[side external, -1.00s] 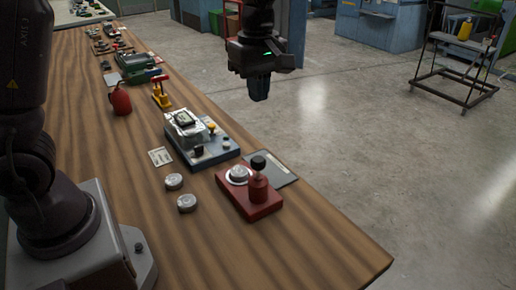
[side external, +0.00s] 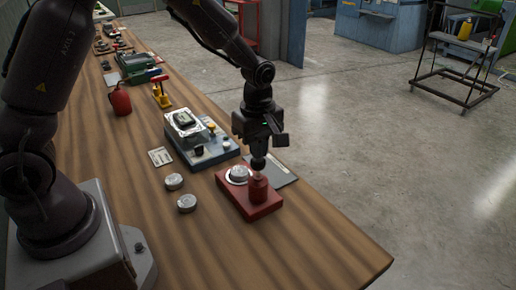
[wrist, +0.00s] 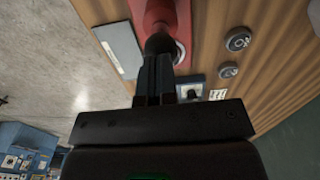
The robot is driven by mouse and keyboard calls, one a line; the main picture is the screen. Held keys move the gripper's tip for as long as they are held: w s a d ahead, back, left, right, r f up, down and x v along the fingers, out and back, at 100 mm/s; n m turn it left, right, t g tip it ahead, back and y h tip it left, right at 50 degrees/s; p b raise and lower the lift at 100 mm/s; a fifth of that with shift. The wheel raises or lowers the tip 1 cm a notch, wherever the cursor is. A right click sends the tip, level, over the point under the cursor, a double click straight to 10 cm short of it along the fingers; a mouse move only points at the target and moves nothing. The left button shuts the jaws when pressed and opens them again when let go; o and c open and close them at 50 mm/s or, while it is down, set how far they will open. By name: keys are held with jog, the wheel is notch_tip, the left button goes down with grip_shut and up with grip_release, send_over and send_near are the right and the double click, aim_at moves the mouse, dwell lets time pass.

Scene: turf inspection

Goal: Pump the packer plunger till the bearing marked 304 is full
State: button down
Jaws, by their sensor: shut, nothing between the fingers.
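The red packer (side external: 236,204) stands near the right edge of the bench. Its plunger has a round black knob (side external: 258,163) above a red cylinder (side external: 258,188). A silvery bearing (side external: 238,174) sits in the packer beside the cylinder; its marking is not readable. My gripper (side external: 258,152) is shut and empty, pointing down right over the knob. In the wrist view the fingertips (wrist: 157,57) meet the edge of the knob (wrist: 160,42); I cannot tell if they press on it. The knob stands raised, with a gap to the cylinder. The bearing is mostly hidden there.
Two loose bearings (side external: 174,181) (side external: 187,203) lie left of the packer, with a small label card (side external: 160,156). A blue device (side external: 205,150) stands behind. A grey plate (side external: 284,172) lies right of the packer. The front of the bench (side external: 270,255) is clear.

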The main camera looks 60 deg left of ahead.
jog(key=shift+f, duration=0.25)
jog(key=shift+f, duration=1.15)
jog(key=shift+r, duration=0.1)
notch_tip(320, 180, up, 14)
jog(key=shift+r, duration=0.15)
dwell(0.9)
